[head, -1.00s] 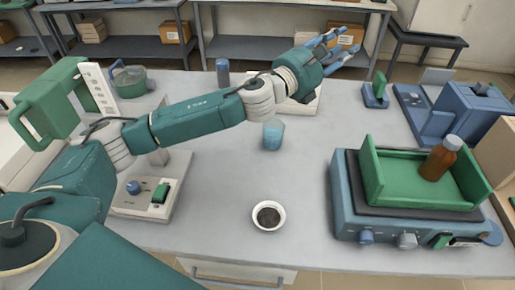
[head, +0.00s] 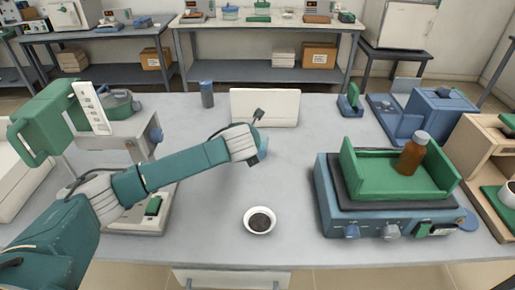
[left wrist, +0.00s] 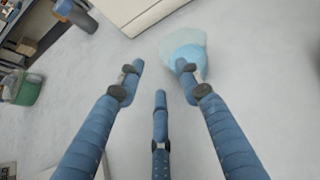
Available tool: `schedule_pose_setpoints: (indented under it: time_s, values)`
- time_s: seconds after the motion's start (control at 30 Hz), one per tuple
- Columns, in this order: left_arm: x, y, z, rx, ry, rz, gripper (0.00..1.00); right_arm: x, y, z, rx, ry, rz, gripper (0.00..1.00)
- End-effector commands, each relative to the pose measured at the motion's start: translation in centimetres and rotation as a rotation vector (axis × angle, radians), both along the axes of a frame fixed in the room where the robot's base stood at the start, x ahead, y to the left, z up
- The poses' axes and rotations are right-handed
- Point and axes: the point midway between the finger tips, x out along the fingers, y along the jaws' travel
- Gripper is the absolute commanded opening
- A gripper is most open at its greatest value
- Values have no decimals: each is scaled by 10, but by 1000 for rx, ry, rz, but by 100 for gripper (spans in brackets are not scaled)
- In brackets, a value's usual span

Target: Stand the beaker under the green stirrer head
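The beaker, holding light blue liquid, shows in the left wrist view (left wrist: 186,48) just beyond the right-hand fingertip, which overlaps it. In the head view only a blue sliver of it (head: 263,149) shows past my left wrist. My left gripper (left wrist: 160,76) is open, its blue fingers spread with nothing between them. I cannot tell whether a finger touches the beaker. In the head view my wrist hides most of the fingers. The green stirrer head (head: 42,130) is at the left, above a pale base with a green switch (head: 153,206). My right gripper is out of view.
A white bowl of dark grains (head: 260,221) stands at front centre. A blue device with a green tray (head: 397,188) and brown bottle (head: 413,153) is at right. A white box (head: 266,108) and blue cylinder (head: 207,94) stand behind my arm.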

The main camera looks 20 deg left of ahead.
Motion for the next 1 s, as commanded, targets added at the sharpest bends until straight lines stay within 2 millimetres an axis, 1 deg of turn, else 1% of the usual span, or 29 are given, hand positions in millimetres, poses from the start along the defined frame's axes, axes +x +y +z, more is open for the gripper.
schedule_pose_setpoints:
  time_s: [0.2, 0.37, 0.5, 0.67, 0.7, 0.87, 1.0]
  values:
    - [21, -1, -16, -1, 1, 1, 36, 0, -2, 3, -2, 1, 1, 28]
    - [36, 3, -28, 0, -1, 0, 36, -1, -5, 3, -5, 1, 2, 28]
    - [41, 4, -31, 1, -2, -1, 36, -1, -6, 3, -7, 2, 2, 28]
    - [41, 5, -31, 1, -2, -1, 36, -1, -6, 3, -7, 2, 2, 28]
    - [41, 5, -31, 1, -2, -1, 32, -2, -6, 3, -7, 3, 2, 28]
    - [40, 5, -31, 0, -1, -1, 0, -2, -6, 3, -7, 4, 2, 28]
    - [40, 5, -31, 0, -1, -1, 0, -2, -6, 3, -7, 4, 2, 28]
